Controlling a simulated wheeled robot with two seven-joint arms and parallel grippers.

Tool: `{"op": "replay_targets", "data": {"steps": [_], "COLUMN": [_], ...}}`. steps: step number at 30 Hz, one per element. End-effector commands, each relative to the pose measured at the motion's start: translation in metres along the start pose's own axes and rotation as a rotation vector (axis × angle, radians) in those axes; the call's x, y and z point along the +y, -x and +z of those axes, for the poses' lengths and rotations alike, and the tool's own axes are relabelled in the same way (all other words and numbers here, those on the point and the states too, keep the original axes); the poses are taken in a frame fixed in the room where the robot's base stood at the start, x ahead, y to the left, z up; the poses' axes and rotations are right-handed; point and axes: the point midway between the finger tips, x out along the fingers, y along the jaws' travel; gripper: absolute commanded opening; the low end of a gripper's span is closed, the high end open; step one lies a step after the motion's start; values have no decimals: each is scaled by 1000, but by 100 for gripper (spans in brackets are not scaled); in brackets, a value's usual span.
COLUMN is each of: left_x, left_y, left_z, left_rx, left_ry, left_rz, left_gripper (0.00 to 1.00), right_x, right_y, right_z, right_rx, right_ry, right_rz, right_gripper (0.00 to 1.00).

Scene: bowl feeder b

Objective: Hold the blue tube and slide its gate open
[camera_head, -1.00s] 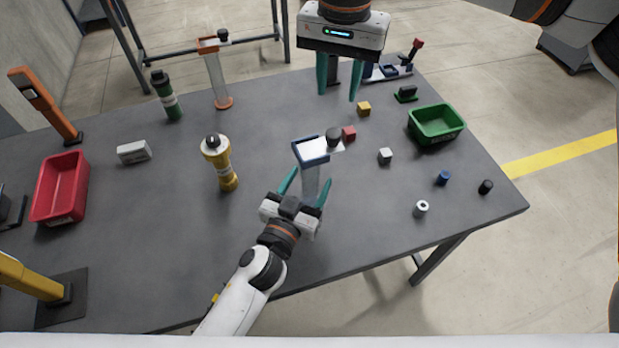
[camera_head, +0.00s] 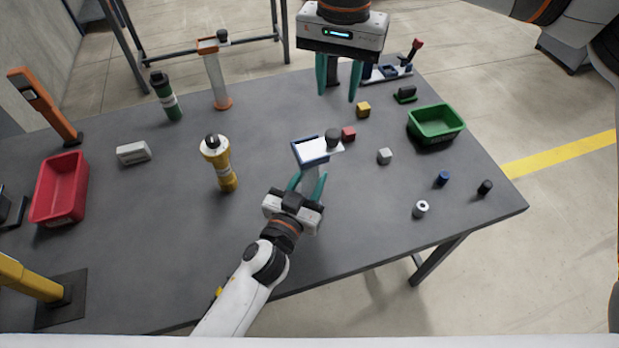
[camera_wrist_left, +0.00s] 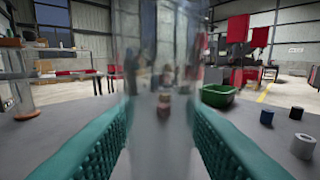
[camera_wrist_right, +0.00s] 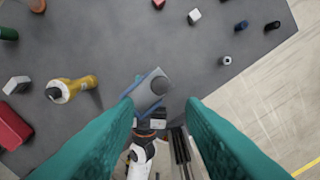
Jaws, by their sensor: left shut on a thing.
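The blue tube (camera_head: 311,172) is a clear upright tube with a blue square collar (camera_head: 309,150) on top. A white gate plate with a dark knob (camera_head: 333,137) sits at the collar and sticks out to the right. My left gripper (camera_head: 308,184) is shut on the clear tube below the collar; the tube fills the middle of the left wrist view (camera_wrist_left: 165,90). My right gripper (camera_head: 339,90) is open and empty, high above the table behind the tube. The right wrist view looks down on the gate knob (camera_wrist_right: 161,86) between its fingers.
Red (camera_head: 348,133), yellow and white cubes (camera_head: 385,156) lie right of the tube. A green bin (camera_head: 437,123) stands farther right. A yellow bottle (camera_head: 219,163) stands left, with a red bin (camera_head: 60,188) beyond. An orange-collared tube (camera_head: 217,75) stands at the back.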

Motion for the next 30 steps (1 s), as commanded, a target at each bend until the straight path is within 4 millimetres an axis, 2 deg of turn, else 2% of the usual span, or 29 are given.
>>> {"op": "replay_targets", "data": {"steps": [2, 4, 12, 16, 20, 30], "left_x": [0, 0, 0, 0, 0, 0], "left_y": [0, 0, 0, 0, 0, 0], "left_z": [0, 0, 0, 0, 0, 0], "left_rx": [0, 0, 0, 0, 0, 0], "left_ry": [0, 0, 0, 0, 0, 0], "left_rz": [0, 0, 0, 0, 0, 0], "left_gripper": [0, 0, 0, 0, 0, 0], "right_x": [0, 0, 1, 0, 0, -1], "right_y": [0, 1, 19, 16, -3, -70], "right_z": [0, 0, -1, 0, 0, 0], "right_rx": [0, 0, 2, 1, 3, 3], "right_ry": [0, -2, -64, -80, -80, -81], "right_rz": [0, 0, 1, -1, -3, -2], "right_gripper": [38, 48, 48, 48, 48, 48]}}
